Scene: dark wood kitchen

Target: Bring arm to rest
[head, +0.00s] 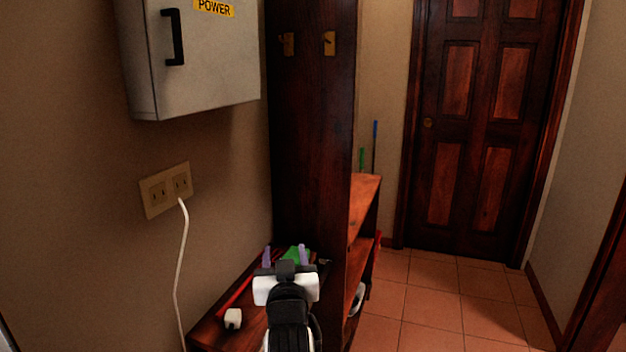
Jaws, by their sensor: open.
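My gripper (285,257) is at the lower middle of the head view, at the end of my black and white arm. Its two pale purple fingertips stand apart, so it is open. It is over or just in front of a low wooden bench shelf (207,331). A green thing (293,253) shows between the fingertips. It looks to be beyond them on the shelf, and I cannot tell whether they touch it.
A small white block (233,318) and a red stick (238,292) lie on the shelf. A white cord hangs from the wall outlet (166,190), below a grey power box (195,60). A tall dark wood panel (311,130) stands behind. Tiled floor (440,300) is clear toward the door (480,130).

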